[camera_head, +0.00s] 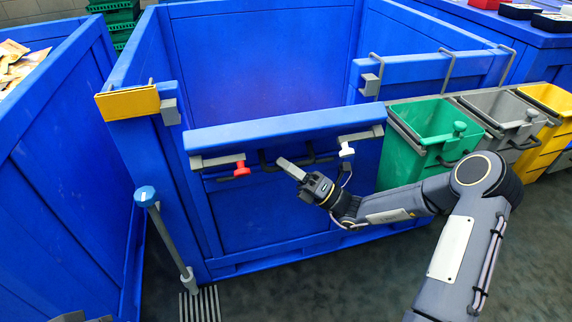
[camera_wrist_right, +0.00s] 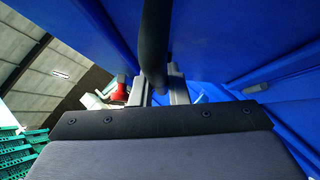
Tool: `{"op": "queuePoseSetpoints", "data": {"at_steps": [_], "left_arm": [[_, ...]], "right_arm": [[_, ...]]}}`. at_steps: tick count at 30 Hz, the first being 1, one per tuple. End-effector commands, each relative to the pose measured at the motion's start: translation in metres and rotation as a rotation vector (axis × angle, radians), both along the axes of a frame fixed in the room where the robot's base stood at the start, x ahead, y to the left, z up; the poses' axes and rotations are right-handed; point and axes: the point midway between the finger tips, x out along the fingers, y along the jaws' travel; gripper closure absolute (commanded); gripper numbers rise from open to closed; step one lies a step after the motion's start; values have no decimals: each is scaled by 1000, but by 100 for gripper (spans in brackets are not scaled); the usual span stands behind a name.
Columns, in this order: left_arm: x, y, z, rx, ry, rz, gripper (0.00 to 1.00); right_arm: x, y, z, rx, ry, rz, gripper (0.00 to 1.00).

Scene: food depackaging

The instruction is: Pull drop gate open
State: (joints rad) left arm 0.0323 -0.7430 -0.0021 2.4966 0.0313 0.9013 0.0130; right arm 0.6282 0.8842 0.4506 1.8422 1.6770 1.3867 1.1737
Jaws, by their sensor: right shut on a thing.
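The drop gate (camera_head: 270,135) is the blue front panel of a big blue bin, with a thick top rail. My right gripper (camera_head: 287,165) is shut on this handle. In the right wrist view the dark handle (camera_wrist_right: 155,45) runs down between the fingers (camera_wrist_right: 162,92), with the red latch (camera_wrist_right: 119,93) to the left.
Green (camera_head: 430,125), grey (camera_head: 500,108) and yellow (camera_head: 548,97) bins stand at right. Another blue bin (camera_head: 60,170) with packages is at far left.

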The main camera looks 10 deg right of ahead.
Motion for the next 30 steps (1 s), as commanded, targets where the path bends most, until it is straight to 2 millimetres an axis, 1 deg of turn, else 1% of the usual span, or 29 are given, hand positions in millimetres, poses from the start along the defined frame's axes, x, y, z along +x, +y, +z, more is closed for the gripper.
{"op": "queuePoseSetpoints", "data": {"at_steps": [1,9,17,24,30], "left_arm": [[0,0,-11,0,0,0,100],[0,0,-39,0,0,0,100],[0,0,-57,0,0,0,100],[0,0,-63,0,0,0,100],[0,0,-65,0,0,0,100]], "right_arm": [[-3,-1,-13,5,-46,-1,100],[-25,-1,-50,14,-303,-1,100],[-39,-2,-84,22,-526,-2,100],[-43,-2,-107,19,-514,-1,100],[-44,-2,-119,20,-513,0,100]]}}
